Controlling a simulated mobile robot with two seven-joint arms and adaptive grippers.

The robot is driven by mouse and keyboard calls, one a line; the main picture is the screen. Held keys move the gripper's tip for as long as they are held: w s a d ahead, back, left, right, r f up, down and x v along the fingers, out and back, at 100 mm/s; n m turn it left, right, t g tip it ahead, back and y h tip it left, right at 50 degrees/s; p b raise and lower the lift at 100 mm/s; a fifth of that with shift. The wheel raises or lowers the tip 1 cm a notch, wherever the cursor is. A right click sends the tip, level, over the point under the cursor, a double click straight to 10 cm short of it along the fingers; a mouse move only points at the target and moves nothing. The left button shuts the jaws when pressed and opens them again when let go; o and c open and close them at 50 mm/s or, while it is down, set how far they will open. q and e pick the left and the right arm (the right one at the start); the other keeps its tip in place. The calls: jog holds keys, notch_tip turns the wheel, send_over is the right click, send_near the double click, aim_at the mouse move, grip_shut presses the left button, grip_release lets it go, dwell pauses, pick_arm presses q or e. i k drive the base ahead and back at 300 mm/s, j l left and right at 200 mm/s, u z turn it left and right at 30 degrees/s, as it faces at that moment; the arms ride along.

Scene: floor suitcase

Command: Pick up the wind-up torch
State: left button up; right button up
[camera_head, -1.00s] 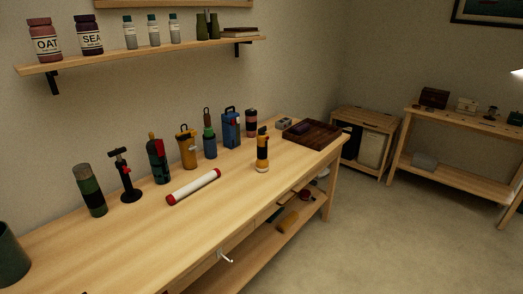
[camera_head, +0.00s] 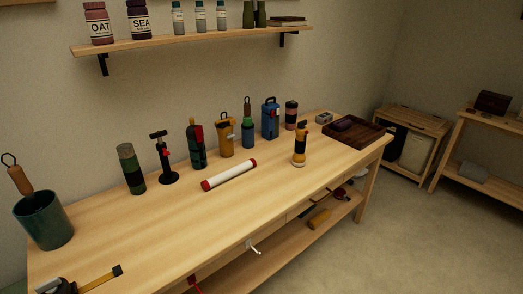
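Several upright tool-like items stand on the wooden workbench (camera_head: 185,225), and I cannot tell for certain which is the wind-up torch. A yellow and black torch-like item (camera_head: 299,146) stands upright on a pale round base, apart from the row, toward the bench's right part. A yellow canister-like item with a dark top handle (camera_head: 226,137) stands in the back row. A dark green cylinder with a black band (camera_head: 131,169) stands at the left of that row. Neither of my grippers is in view.
A red-capped white tube (camera_head: 229,174) lies mid-bench. A black pump-like tool (camera_head: 164,160), a blue canister (camera_head: 270,119) and a dark wooden tray (camera_head: 354,133) stand behind. A green pot (camera_head: 44,220) and a black-yellow item (camera_head: 92,282) are at left. The bench's front middle is clear.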

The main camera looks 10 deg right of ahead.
aim_at(299, 158)
jog(key=i+l+u, duration=0.15)
jog(key=l+u, duration=0.15)
jog(key=l, duration=0.15)
jog(key=i+l+u, duration=0.1)
jog(key=l+u, duration=0.5)
jog(key=l, duration=0.85)
jog(key=i+l+u, duration=0.2)
jog(key=l, duration=1.8)
jog(key=k, duration=0.15)
